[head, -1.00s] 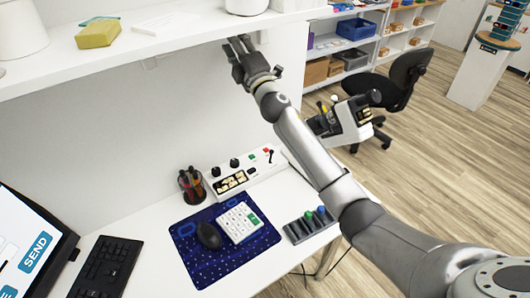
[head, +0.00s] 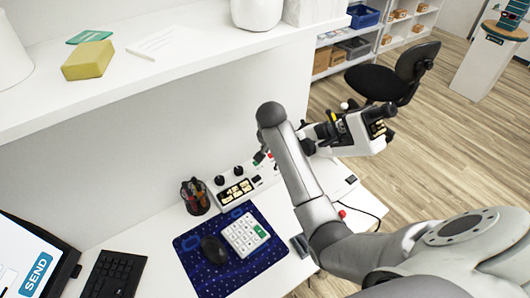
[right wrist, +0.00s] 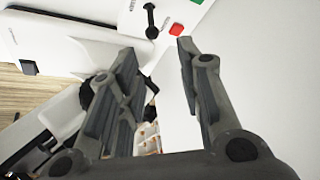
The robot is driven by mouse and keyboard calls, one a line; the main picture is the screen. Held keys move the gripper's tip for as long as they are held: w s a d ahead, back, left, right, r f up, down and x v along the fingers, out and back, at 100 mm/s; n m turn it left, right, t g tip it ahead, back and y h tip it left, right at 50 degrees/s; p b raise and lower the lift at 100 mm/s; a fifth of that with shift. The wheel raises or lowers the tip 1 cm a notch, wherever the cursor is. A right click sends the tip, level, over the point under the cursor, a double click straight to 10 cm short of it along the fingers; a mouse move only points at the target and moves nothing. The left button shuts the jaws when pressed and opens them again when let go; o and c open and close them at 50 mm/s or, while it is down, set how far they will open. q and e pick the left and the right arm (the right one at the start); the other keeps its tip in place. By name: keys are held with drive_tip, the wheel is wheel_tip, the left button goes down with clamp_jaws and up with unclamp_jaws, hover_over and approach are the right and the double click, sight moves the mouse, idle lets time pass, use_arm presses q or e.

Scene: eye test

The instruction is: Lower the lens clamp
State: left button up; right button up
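A white optical instrument with black parts (head: 362,132) stands at the table's far right end in the head view. I cannot single out its lens clamp; my arm covers part of it. A white body with black parts, probably the same instrument, shows at the left of the right wrist view (right wrist: 62,114), partly behind a finger. My right gripper (right wrist: 157,52) is open, with nothing between its fingertips. My left gripper is not in view.
A control panel (head: 236,191) stands along the wall; its black lever (right wrist: 150,20) and red button (right wrist: 176,29) show ahead of the fingers. The shelf (head: 190,75) overhangs the table.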

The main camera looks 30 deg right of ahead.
drive_tip(key=shift+m+g+y, duration=0.3)
drive_tip(key=f, duration=0.4)
drive_tip(key=shift+s+d+f, duration=0.1)
drive_tip(key=shift+d+f, duration=0.1)
drive_tip(key=shift+f, duration=0.15)
drive_tip(key=x, duration=0.4)
drive_tip(key=shift+d+f, duration=0.1)
drive_tip(key=shift+f, duration=0.15)
drive_tip(key=shift+w+d+f, duration=0.1)
drive_tip(key=shift+w+f, duration=0.15)
drive_tip(key=shift+f, duration=0.05)
drive_tip(key=shift+w+d+f, duration=0.1)
drive_tip(key=shift+w+f, duration=0.05)
drive_tip(key=shift+f, duration=0.35)
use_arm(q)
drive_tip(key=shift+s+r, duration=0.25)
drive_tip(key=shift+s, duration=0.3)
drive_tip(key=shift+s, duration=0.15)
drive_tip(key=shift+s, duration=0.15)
use_arm(e)
clamp_jaws()
